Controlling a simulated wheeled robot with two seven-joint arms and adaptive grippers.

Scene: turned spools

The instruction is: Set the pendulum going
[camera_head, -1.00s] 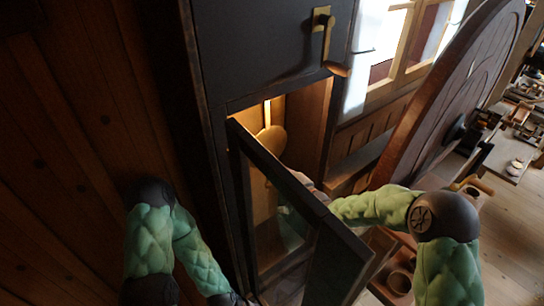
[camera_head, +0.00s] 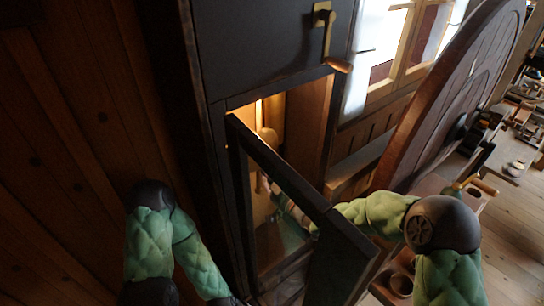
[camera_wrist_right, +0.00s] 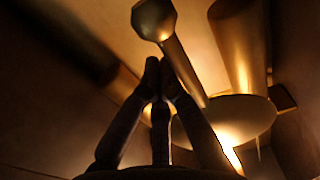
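A tall dark clock case (camera_head: 215,60) stands upright with its framed glass door (camera_head: 285,170) swung open. Inside the lit case hangs the brass pendulum (camera_head: 268,138), partly hidden by the door frame. In the right wrist view a round brass disc (camera_wrist_right: 245,115), which looks like its bob, lies just beyond and right of my fingertips. My right gripper (camera_head: 270,187) reaches into the case, seen dimly through the glass. In the right wrist view my right gripper's (camera_wrist_right: 158,65) dark fingers meet at their tips with nothing seen between them. Whether they touch the pendulum I cannot tell. My left gripper is out of view.
A brass rod with a knobbed end (camera_wrist_right: 154,18) and a thick brass cylinder (camera_wrist_right: 240,45) hang close to my right fingers. A large wooden wheel-like disc (camera_head: 450,95) stands to the right.

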